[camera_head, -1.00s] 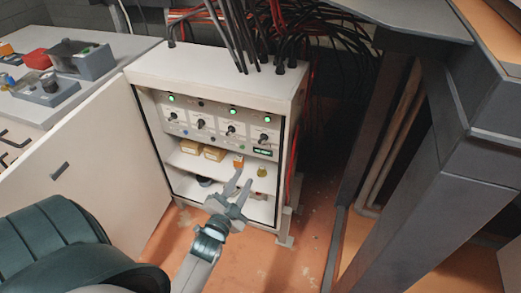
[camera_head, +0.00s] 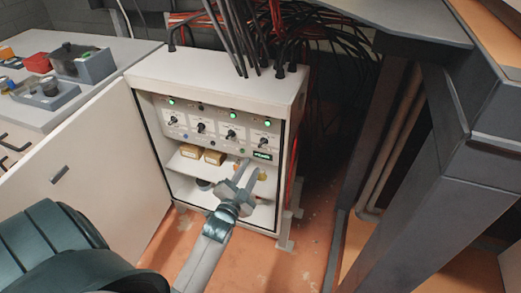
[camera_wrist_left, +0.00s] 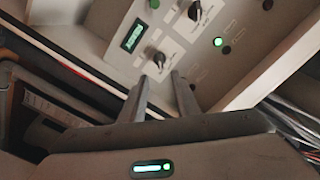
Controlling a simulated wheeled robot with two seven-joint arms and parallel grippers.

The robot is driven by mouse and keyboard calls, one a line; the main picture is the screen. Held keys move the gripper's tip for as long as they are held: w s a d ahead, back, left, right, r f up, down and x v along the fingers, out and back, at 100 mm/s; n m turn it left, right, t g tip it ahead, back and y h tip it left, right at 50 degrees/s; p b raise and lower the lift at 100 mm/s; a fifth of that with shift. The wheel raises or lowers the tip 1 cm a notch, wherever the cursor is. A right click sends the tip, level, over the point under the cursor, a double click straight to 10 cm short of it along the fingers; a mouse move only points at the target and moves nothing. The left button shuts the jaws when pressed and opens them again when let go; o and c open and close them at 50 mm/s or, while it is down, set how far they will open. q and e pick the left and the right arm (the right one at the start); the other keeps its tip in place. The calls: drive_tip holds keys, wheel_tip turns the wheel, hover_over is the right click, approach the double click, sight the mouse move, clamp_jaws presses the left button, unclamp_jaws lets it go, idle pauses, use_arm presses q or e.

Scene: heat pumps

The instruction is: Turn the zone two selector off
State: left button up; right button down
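A row of several black selector knobs is on the grey panel (camera_head: 215,131) inside the open white cabinet. The zone labels are too small to read, so I cannot tell which knob is zone two. My left gripper (camera_head: 249,167) is in front of the cabinet, just below the panel's right part. In the left wrist view, its two fingers (camera_wrist_left: 160,78) are apart with nothing between them. The rightmost knob (camera_head: 262,141) shows just ahead of the fingertips in the wrist view (camera_wrist_left: 159,60), apparently not touched. Another knob (camera_wrist_left: 194,12) is farther up. My right gripper is not in view.
Green lamps (camera_head: 233,114) and a small green display (camera_head: 262,155) are on the panel. Boxes (camera_head: 190,151) stand on the shelf below. The open cabinet door (camera_head: 100,150) is at left, a dark metal frame (camera_head: 400,200) at right. Cables (camera_head: 235,40) rise from the top.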

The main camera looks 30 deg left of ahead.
sight(262, 146)
use_arm(q)
drive_tip(key=x, duration=1)
drive_tip(key=shift+w, duration=0.3)
drive_tip(key=shift+c, duration=0.2)
clamp_jaws()
